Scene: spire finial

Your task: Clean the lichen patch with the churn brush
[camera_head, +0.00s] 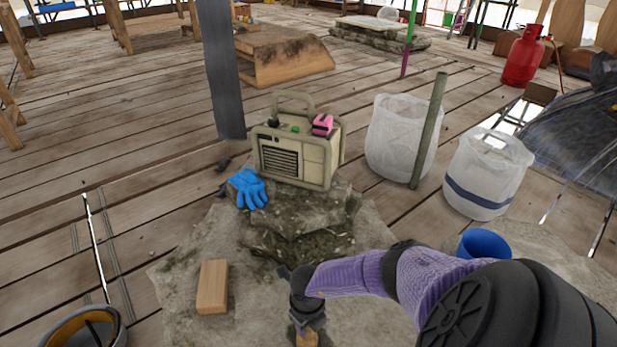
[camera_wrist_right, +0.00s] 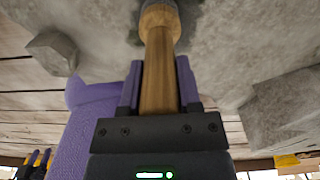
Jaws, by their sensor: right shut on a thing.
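My right gripper (camera_wrist_right: 160,85) is shut on the wooden handle of the churn brush (camera_wrist_right: 159,60) in the right wrist view. The brush head is at the top edge, close to grey stone; I cannot tell whether it touches. In the head view my right gripper (camera_head: 307,328) is at the bottom edge, mostly cut off. Dark, mossy growth, seemingly the lichen patch (camera_head: 300,247), covers the stone block beyond it. A dark greenish patch shows by the brush head in the wrist view. What looks like my left gripper (camera_wrist_right: 38,158) is small at the lower left, fingers apart.
A beige boxy machine (camera_head: 297,152) and a blue glove (camera_head: 247,188) are on the stone. A wooden block (camera_head: 212,286) lies left of my gripper. A blue cup (camera_head: 484,243), white bags (camera_head: 485,175) and a bucket (camera_head: 80,330) stand around. Open planks lie left.

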